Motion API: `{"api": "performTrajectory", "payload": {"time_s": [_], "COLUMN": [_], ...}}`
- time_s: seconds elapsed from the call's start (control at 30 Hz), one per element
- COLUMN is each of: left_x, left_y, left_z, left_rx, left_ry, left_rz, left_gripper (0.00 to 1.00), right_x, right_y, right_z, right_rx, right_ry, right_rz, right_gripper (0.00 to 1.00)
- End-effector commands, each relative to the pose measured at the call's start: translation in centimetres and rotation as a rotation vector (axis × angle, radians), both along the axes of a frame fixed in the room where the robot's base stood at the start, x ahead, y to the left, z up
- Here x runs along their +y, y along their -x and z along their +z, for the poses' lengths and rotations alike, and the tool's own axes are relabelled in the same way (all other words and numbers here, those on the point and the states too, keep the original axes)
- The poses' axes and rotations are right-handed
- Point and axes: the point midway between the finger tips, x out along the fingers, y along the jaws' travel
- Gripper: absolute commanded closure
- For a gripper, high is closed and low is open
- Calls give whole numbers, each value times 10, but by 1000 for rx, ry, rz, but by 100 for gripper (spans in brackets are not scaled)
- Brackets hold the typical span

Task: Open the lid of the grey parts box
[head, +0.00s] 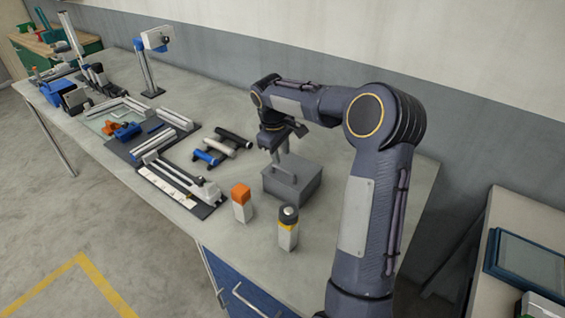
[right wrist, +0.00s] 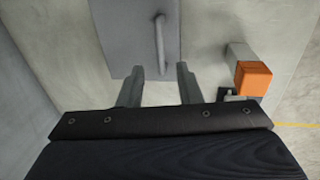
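The grey parts box (head: 297,186) stands on the workbench below my right gripper, its lid looking closed. A grey bar handle (head: 282,163) rises from its top. The right wrist view shows the flat grey box top (right wrist: 112,38) and the handle (right wrist: 161,44). My right gripper (head: 283,143) is at the handle's upper end in the head view. In the right wrist view the fingers (right wrist: 158,85) are apart, with nothing held. The handle's near end lines up with the gap between them; whether it is inside the gap I cannot tell. My left gripper is not in view.
A white block with an orange top (head: 241,203) and a white and yellow bottle-like item with a dark cap (head: 288,228) stand in front of the box. Black, white and blue rollers (head: 222,147) lie to its left. Bare bench (head: 265,245) shows nearer the front edge.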

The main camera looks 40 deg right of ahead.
Motion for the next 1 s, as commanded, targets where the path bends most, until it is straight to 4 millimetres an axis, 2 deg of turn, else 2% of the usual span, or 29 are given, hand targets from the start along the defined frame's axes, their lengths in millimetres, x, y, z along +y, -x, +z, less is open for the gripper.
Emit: {"api": "performTrajectory", "payload": {"time_s": [0.2, 0.33, 0.47, 0.7, 0.93, 1.0], "left_x": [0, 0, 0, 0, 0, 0], "left_y": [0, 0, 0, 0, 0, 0], "left_z": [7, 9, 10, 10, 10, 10], "left_rx": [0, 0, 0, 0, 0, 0], "left_ry": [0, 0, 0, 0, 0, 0], "left_rz": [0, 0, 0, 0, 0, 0], "left_gripper": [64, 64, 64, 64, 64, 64], "right_x": [-7, -9, -10, -11, -11, -11], "right_y": [-1, -2, -2, -3, -3, -3], "right_z": [-35, -49, -56, -57, -57, -57], "right_rx": [3, 1, -1, -2, -2, -1], "right_ry": [-2, -2, -1, -2, -2, -1], "right_rz": [-2, -2, -1, -2, -2, -2], "right_gripper": [68, 68, 68, 68, 97, 100]}}
